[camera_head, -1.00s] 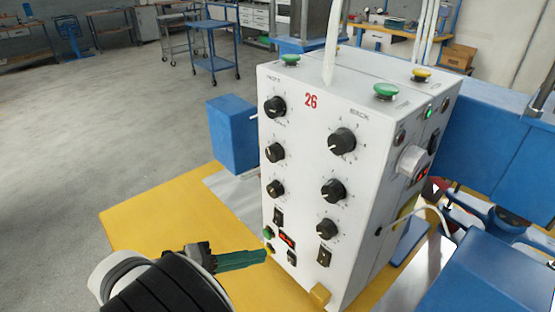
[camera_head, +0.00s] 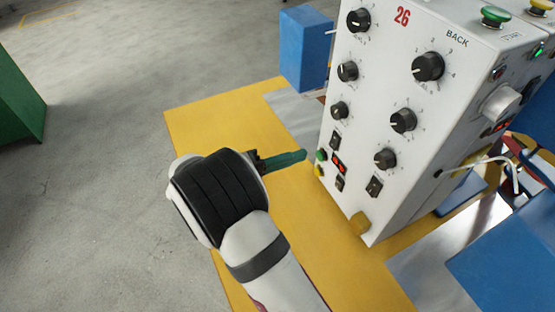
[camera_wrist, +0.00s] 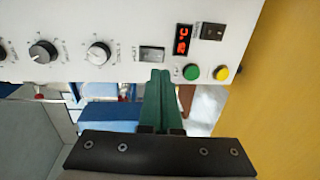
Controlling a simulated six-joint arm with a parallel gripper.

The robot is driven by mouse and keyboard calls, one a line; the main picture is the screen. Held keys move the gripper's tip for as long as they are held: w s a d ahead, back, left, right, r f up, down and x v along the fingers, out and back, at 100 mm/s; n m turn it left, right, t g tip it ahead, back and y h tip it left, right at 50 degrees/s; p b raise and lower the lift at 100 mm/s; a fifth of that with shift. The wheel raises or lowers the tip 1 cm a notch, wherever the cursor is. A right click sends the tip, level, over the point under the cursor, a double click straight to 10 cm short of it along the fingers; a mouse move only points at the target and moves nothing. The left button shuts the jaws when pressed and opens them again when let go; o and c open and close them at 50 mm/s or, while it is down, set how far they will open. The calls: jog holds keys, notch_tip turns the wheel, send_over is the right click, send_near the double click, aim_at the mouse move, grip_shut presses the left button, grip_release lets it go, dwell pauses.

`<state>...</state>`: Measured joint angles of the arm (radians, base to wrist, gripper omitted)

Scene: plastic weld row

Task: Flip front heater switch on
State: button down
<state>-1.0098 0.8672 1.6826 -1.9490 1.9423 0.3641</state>
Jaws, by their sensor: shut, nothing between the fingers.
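The white control box (camera_head: 385,215) numbered 26 stands on the yellow table. Its front column has black knobs above a dark rocker switch (camera_head: 335,142), which appears to be the front heater switch. This switch (camera_wrist: 152,54) also shows in the wrist view, just beyond my fingertips; its small label is hard to read. I cannot tell its on or off position. My gripper (camera_head: 303,155) has green fingers, shut and empty, pointing at the box's left edge near the green button. In the wrist view, the fingertips (camera_wrist: 160,72) appear just below the switch, apart from it as far as I can tell.
Close by are a red display (camera_wrist: 184,38), a green button (camera_wrist: 192,72), a yellow button (camera_wrist: 221,72) and another rocker switch (camera_wrist: 213,31). A back-column switch (camera_head: 375,186) sits to the right. The yellow table (camera_head: 215,125) is clear left of the box.

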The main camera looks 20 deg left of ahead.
aim_at(331, 147)
jog(key=x, duration=0.6)
jog(key=shift+w+d, duration=0.25)
jog(key=shift+w+d+f, duration=0.1)
jog(key=shift+d+f, duration=0.05)
jog(key=f+v, duration=0.3)
jog(key=v, duration=1)
jog(key=shift+s+a, duration=0.4)
jog(key=shift+a, duration=0.05)
jog(key=shift+f, duration=0.1)
